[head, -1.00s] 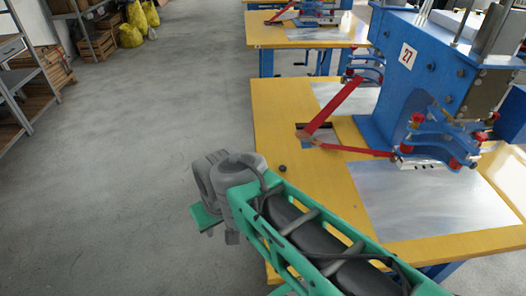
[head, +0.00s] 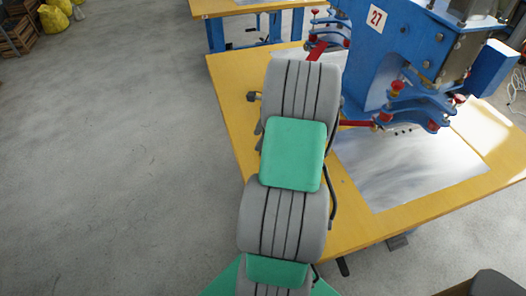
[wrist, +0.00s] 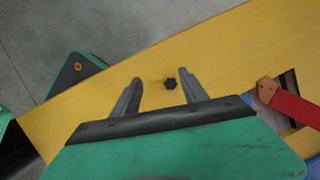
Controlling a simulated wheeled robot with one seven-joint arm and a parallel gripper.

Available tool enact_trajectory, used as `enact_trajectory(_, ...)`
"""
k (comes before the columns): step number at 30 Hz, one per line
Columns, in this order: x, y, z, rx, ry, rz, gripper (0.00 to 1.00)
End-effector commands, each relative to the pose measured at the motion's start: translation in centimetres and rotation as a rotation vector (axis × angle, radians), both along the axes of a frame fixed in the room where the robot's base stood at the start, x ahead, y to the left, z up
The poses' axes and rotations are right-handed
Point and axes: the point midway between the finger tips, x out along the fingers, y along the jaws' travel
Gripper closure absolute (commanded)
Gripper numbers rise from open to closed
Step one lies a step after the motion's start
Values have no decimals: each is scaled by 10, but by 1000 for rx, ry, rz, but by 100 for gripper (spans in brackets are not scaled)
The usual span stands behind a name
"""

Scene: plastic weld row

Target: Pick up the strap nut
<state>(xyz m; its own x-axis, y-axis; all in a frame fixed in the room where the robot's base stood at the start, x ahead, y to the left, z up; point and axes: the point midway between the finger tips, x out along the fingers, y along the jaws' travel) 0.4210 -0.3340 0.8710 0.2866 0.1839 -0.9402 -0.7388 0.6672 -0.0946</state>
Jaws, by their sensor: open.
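The strap nut (wrist: 171,84) is a small dark, lobed knob on the yellow tabletop in the wrist view. My gripper (wrist: 161,78) is open, its two grey fingers pointing toward the table. The nut shows between the fingertips, closer to the right finger. Nothing is held, and I cannot tell how far the fingers are above the tabletop. In the head view my arm covers the middle of the table, and I cannot make out the nut there.
A red strap (wrist: 296,108) with an orange-brown end lies by a dark slot to the nut's right. The blue welding machine (head: 383,55) and a metal sheet (head: 405,165) occupy the table's right side. The table's left edge borders open grey floor (head: 130,170).

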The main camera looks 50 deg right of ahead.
Motion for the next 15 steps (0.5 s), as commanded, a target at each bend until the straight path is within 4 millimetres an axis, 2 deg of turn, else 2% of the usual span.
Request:
enact_trajectory(1,-13,-23,-13,49,8,-126,48)
enact_trajectory(4,-25,-43,-27,106,15,-265,48)
enact_trajectory(15,-7,-37,-71,117,18,-291,48)
